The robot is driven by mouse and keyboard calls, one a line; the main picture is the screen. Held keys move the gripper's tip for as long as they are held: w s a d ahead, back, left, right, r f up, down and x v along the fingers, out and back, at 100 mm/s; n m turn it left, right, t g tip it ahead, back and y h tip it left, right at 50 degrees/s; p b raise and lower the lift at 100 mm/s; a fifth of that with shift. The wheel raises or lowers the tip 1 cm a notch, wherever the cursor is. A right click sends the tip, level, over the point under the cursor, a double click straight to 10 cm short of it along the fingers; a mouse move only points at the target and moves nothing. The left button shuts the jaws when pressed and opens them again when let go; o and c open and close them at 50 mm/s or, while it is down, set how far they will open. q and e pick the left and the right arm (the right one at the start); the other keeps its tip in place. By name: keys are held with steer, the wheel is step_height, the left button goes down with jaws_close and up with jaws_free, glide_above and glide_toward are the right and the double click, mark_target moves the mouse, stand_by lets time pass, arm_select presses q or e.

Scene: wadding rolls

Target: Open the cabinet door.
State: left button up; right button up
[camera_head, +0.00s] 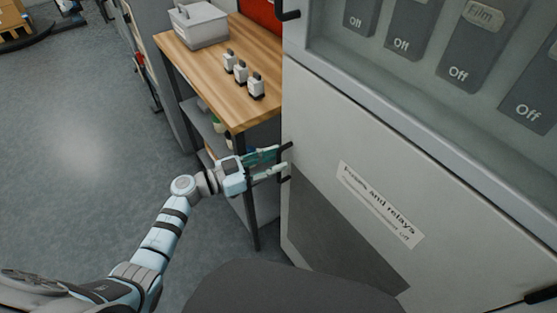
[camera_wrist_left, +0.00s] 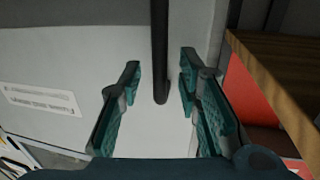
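The cabinet door (camera_head: 330,125) is a pale grey panel with a white label reading "Fuses and relays" (camera_head: 380,205). It looks shut. Its black bar handle (camera_head: 289,147) is at the door's left edge, partly hidden by my fingers. My left gripper (camera_head: 280,160) reaches in from the left at this handle. In the left wrist view the black handle (camera_wrist_left: 160,50) stands between my two open fingers, with a gap on both sides. The door (camera_wrist_left: 60,60) and its label (camera_wrist_left: 42,98) lie behind it. My right gripper is in neither view.
A wooden workbench (camera_head: 190,65) with a grey box (camera_head: 200,27) and several small white items (camera_head: 241,72) stands left of the cabinet. Above the door is a recessed panel of dark "Off" switches (camera_head: 410,28). Another black handle (camera_head: 289,15) is higher up. The floor (camera_head: 80,150) at left is clear.

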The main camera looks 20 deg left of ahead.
arm_select(q)
steer(key=shift+x, duration=0.8)
jaws_close()
